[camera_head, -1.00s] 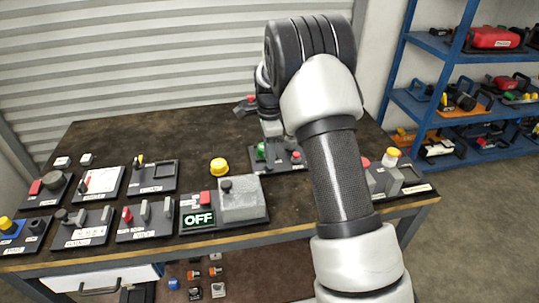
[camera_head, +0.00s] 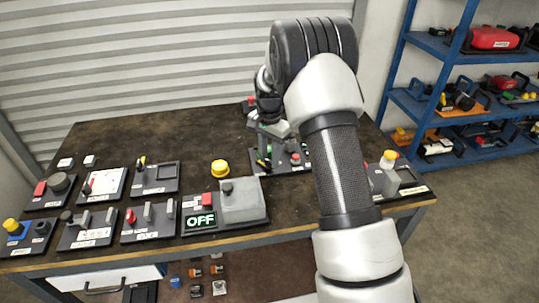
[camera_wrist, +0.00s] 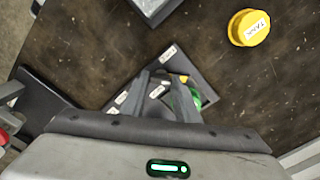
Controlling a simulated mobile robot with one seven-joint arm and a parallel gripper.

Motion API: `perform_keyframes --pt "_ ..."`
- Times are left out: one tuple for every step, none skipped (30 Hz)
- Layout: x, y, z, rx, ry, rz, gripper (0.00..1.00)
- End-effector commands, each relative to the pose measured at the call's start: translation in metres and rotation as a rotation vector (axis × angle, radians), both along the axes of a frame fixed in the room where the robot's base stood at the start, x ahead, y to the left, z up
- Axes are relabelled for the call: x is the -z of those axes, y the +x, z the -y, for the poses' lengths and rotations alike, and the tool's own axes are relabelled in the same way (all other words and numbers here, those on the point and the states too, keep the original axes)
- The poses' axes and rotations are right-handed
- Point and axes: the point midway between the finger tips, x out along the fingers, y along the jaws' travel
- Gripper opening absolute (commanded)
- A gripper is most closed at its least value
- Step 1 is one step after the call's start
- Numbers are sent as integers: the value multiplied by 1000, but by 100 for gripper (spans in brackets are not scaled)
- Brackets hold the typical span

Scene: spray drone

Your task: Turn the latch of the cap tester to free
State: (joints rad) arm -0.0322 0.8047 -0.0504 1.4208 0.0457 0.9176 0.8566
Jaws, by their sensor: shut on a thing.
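The cap tester appears to be the dark board (camera_head: 296,171) at the back middle of the table, partly behind my arm, with green and red parts. It also shows in the wrist view (camera_wrist: 205,66), turned at an angle, with white labels and a green part (camera_wrist: 195,97). My gripper (camera_head: 268,136) is down over this board; in the wrist view its two fingers (camera_wrist: 168,90) reach onto it beside the green part. The jaws are shut on a small dark part, seemingly the latch, mostly hidden between the fingers. The latch's setting cannot be read.
A yellow cap marked TANK (camera_wrist: 249,27) stands apart on the table, also in the head view (camera_head: 220,168). A unit showing OFF (camera_head: 200,220) sits at the front middle. Several small boards fill the left. Another board (camera_head: 408,190) lies right of my arm. Bare tabletop lies behind.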

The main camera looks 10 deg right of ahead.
Motion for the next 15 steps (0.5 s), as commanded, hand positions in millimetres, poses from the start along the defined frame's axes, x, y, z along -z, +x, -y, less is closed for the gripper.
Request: perform_keyframes --pt "-2 0 0 -42 1 1 6" --pt "-2 0 0 -71 1 1 6" --pt "-1 0 0 -109 1 1 6" --pt "-1 0 0 -138 1 1 6" --pt "-1 0 0 -167 1 1 6" --pt "-1 0 0 -204 1 1 6" --pt "-1 0 0 -232 1 1 6" --pt "-1 0 0 -260 1 1 6" --pt "-1 0 0 -299 1 1 6" --pt "-1 0 0 -327 1 1 6" --pt "-1 0 0 -356 1 1 6" --pt "-1 0 0 -393 1 1 6" --pt "-1 0 0 -422 1 1 6" --pt "-1 0 0 -450 1 1 6" --pt "-1 0 0 -486 1 1 6"
